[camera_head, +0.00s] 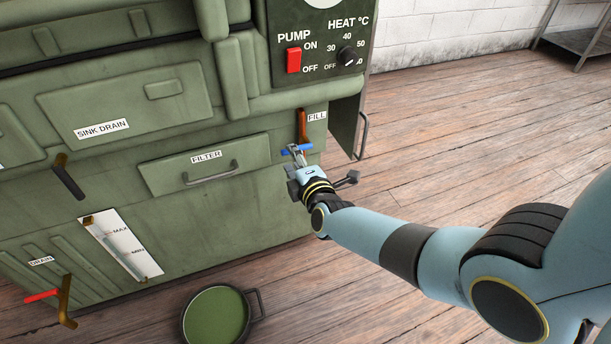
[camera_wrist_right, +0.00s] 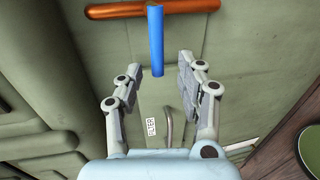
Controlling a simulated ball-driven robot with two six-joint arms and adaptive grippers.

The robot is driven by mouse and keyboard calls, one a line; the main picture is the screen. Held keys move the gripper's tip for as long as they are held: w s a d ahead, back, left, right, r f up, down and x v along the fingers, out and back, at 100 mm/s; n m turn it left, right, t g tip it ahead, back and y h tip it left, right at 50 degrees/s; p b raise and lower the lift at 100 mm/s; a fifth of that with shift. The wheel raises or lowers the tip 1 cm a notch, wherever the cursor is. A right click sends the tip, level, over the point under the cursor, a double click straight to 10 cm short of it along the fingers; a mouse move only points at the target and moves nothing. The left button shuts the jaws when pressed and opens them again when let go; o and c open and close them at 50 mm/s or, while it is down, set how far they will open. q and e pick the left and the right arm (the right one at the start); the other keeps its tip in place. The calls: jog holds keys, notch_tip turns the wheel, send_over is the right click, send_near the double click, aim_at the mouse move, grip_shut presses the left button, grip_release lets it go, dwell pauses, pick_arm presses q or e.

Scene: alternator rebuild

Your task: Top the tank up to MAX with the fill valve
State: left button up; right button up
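The fill valve's blue handle (camera_head: 297,150) crosses a copper-coloured pipe (camera_head: 303,127) beside the FILL label (camera_head: 317,116) on the green machine. My right gripper (camera_head: 299,158) is at the handle. In the right wrist view, my right gripper (camera_wrist_right: 158,72) is open. The end of the blue handle (camera_wrist_right: 156,45) reaches between its fingertips, with a gap on both sides. The copper-coloured pipe (camera_wrist_right: 115,11) runs across the top there. The level gauge (camera_head: 122,246) with MAX and MIN marks is on the lower front; its liquid level is too small to tell. My left gripper is not in view.
A round pan (camera_head: 217,316) with green inside stands on the floor below. A red-handled drain valve (camera_head: 62,298) sticks out at lower left. The FILTER drawer (camera_head: 205,165) is left of my gripper. An open grey panel (camera_head: 347,125) with a handle hangs at right.

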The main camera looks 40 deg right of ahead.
jog(key=v, duration=0.8)
